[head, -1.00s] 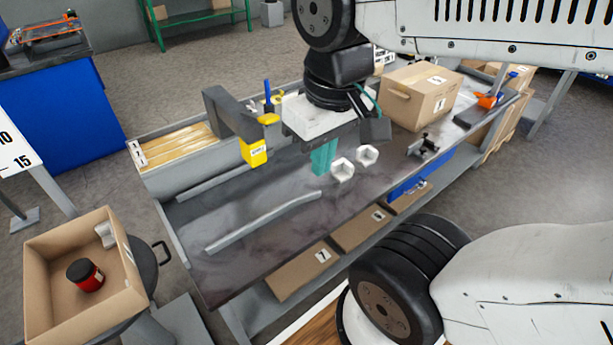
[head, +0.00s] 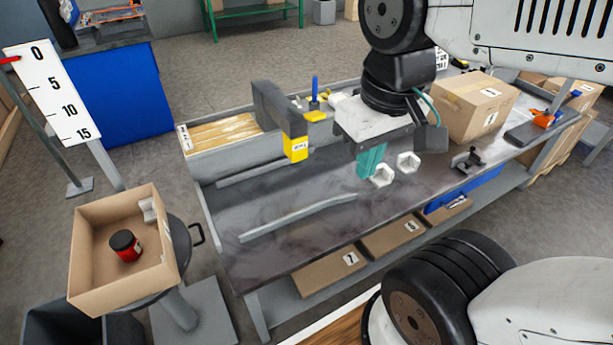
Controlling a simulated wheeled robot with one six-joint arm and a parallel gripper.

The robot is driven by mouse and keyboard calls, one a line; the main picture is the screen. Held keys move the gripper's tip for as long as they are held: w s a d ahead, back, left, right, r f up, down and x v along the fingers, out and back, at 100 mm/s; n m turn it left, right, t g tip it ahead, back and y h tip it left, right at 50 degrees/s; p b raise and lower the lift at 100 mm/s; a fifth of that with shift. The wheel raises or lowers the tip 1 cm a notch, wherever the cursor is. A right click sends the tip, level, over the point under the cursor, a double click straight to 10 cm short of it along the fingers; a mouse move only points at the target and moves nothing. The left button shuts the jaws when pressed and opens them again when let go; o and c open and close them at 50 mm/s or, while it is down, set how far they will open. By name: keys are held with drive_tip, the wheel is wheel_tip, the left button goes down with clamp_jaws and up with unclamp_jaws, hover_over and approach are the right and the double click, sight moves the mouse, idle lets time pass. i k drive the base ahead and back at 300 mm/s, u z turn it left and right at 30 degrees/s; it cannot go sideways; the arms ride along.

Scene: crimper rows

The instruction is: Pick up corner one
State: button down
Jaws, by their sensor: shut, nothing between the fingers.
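Two small white corner pieces stand on the dark workbench (head: 300,250): a nearer one (head: 382,177) and a farther one (head: 408,162) just right of it. Neither shows a label, so I cannot tell which is corner one. My gripper (head: 368,165) has teal fingers, shut and empty. It points down just left of the nearer corner and partly overlaps its edge in the picture. I cannot tell whether they touch. Another white piece (head: 148,211) sits inside the open cardboard box at the left.
The open cardboard box (head: 88,270) holds a red jar (head: 125,246) and stands on a round stool. Grey strips (head: 297,218) lie on the bench. A yellow-tipped grey arm (head: 280,115), a closed carton (head: 478,105) and a small dark clamp (head: 467,160) stand around my gripper.

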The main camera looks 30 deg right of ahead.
sight(383, 175)
drive_tip(key=k, duration=1.3)
drive_tip(key=z, duration=0.6)
drive_tip(key=i, duration=0.6)
drive_tip(key=z, duration=0.55)
drive_tip(key=i, duration=0.7)
drive_tip(key=u, duration=0.85)
drive_tip(key=i, duration=0.6)
drive_tip(key=u, duration=0.7)
